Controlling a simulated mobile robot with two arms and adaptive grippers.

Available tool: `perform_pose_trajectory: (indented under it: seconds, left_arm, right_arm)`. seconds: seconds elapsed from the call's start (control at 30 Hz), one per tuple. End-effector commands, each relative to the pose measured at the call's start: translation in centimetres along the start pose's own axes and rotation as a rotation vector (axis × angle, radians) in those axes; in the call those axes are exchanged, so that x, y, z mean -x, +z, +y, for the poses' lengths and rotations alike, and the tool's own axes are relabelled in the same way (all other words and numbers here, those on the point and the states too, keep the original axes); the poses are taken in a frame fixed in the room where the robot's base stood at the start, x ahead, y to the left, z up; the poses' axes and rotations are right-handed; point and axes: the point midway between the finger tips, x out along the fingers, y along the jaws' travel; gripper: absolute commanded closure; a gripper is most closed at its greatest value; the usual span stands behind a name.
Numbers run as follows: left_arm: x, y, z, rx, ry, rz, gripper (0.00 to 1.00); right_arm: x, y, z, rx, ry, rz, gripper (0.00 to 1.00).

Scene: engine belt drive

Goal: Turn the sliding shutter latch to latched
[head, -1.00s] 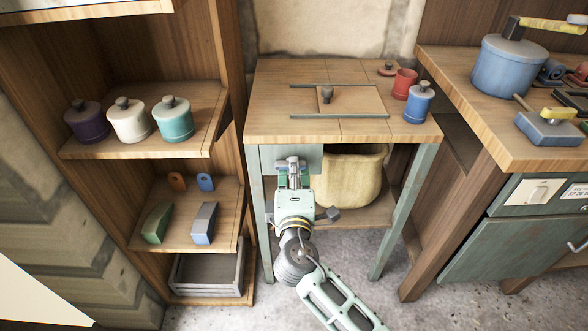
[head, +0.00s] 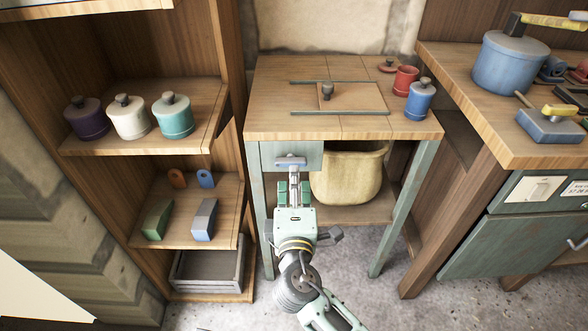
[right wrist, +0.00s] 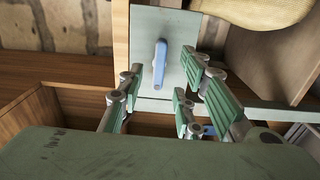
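A blue latch handle (head: 290,161) is on a grey-green panel (head: 311,152) under the table's front edge. It lies about level in the head view. In the right wrist view the same handle (right wrist: 159,65) stands nearly upright in the picture, uncovered, on the panel. My right gripper (head: 294,184) is just below and in front of the handle. Its green-padded fingers are spread apart with nothing between them, and the handle appears beyond them in the right wrist view. A wooden panel with a dark knob (head: 326,92) lies between two rails on the tabletop. My left gripper is not in view.
A tan bin (head: 350,178) hangs under the table, right of the panel. A red cup (head: 405,80) and a blue jar (head: 419,101) stand at the tabletop's right. A shelf unit with jars is left; a counter with a blue pot (head: 510,68) is right.

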Motion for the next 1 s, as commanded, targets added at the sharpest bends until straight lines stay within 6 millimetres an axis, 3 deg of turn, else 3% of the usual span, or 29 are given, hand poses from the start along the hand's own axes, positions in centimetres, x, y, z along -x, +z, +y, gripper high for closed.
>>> perform_pose_trajectory:
  seconds: [0.1, 0.33, 1.0]
  left_arm:
    - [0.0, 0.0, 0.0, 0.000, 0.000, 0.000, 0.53]
    - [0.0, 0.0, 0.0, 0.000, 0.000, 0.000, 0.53]
    - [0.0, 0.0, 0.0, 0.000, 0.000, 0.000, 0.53]
  right_arm:
    - [2.7, 0.0, -0.1, -0.002, -0.002, 0.001, 0.68]
    - [5.8, 0.0, 0.0, -0.001, 0.000, 0.000, 0.68]
    - [6.4, 0.2, -0.2, -0.007, -0.008, -0.005, 0.68]
